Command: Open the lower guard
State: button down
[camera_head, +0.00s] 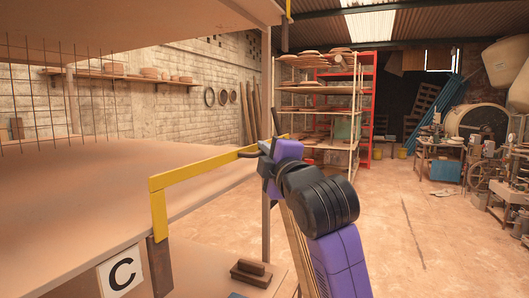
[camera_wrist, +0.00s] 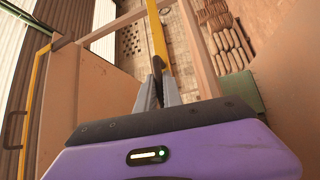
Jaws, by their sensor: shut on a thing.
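The lower guard (camera_head: 200,168) is a yellow bar running along the edge of the lower shelf. Its near end bends down to a dark bracket beside a white plate marked C (camera_head: 121,272). My gripper (camera_head: 260,150) is at the bar's far end, by a dark handle piece (camera_head: 248,154). In the wrist view the gripper fingers (camera_wrist: 157,88) are closed together at the guard's yellow bar (camera_wrist: 157,38), which runs away upward from them.
A second yellow bar (camera_wrist: 34,95) with a dark handle shows at left in the wrist view. The upper shelf (camera_head: 130,18) overhangs the lower shelf (camera_head: 90,185). A post (camera_head: 267,215) stands just left of my arm. Open floor (camera_head: 420,220) lies to the right.

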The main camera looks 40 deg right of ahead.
dwell(0.9)
notch_tip(320, 180, down, 8)
jog(key=b, duration=0.4)
jog(key=shift+r, duration=0.25)
jog(key=c, duration=1.5)
grip_release()
jog(key=shift+b+v, duration=0.8)
jog(key=shift+v, duration=3.15)
